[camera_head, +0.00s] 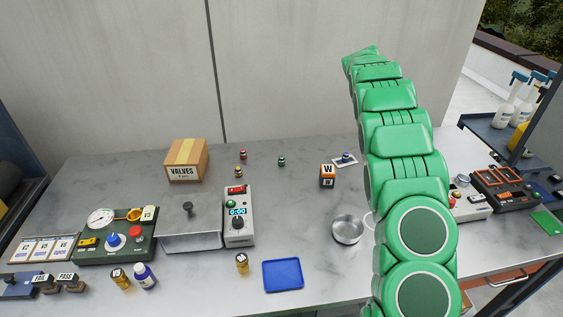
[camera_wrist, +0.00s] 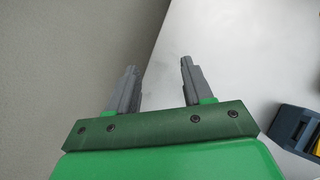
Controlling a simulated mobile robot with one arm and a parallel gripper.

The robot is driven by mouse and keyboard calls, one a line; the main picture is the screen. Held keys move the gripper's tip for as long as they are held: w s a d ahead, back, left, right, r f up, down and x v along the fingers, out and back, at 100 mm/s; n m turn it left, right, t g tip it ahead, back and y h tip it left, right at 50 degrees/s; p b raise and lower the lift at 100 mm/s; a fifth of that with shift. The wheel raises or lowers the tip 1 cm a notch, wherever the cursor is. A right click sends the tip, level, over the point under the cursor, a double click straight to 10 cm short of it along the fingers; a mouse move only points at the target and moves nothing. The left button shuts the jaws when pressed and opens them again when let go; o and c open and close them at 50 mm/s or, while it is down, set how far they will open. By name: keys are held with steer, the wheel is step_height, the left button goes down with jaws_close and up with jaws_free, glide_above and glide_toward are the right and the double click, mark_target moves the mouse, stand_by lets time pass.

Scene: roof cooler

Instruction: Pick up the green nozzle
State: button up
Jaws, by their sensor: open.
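The small green nozzle (camera_head: 281,161) stands on the grey worktop toward the back, near the middle of the head view. It has a dark part and a green part. My gripper (camera_wrist: 158,72) shows in the wrist view with its two grey fingers apart and nothing between them. In the head view my green arm rises at the right and its end is turned away, so the fingers are hidden there. The gripper is well away from the nozzle, up and to its right. The nozzle does not show in the wrist view.
A red nozzle (camera_head: 243,154) and a yellow nozzle (camera_head: 239,171) stand left of the green one. A blue nozzle (camera_head: 345,157) sits on a white card to the right. A cardboard box (camera_head: 186,160), an orange-black cube (camera_head: 327,176) and a metal bowl (camera_head: 347,230) stand around. The wall is behind.

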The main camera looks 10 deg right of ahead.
steer(key=w+r+n+t, duration=0.5)
steer(key=w+n+t, duration=0.2)
steer(key=w, duration=0.3)
steer(key=w+a+n+t+y, duration=0.2)
steer(key=a+n, duration=0.1)
steer(key=n+g+y, duration=0.6)
steer(key=n+y, duration=0.9)
glide_above(283, 157)
steer(key=w+d, duration=0.9)
step_height(283, 157, down, 14)
steer(key=r, duration=0.1)
steer(key=s+a+f+n+g, duration=0.1)
steer(key=s, duration=0.2)
steer(key=s+a+f+g+y, duration=0.1)
steer(key=s+a+f+g, duration=0.1)
steer(key=s, duration=0.1)
steer(key=s+a+f+n+g+y, duration=0.1)
steer(key=s+f, duration=0.1)
steer(key=s, duration=0.2)
steer(key=shift+a+f+n+g, duration=0.15)
steer(key=shift+a+n+g, duration=0.1)
steer(key=shift+n+g, duration=0.05)
steer(key=shift+x, duration=3.8)
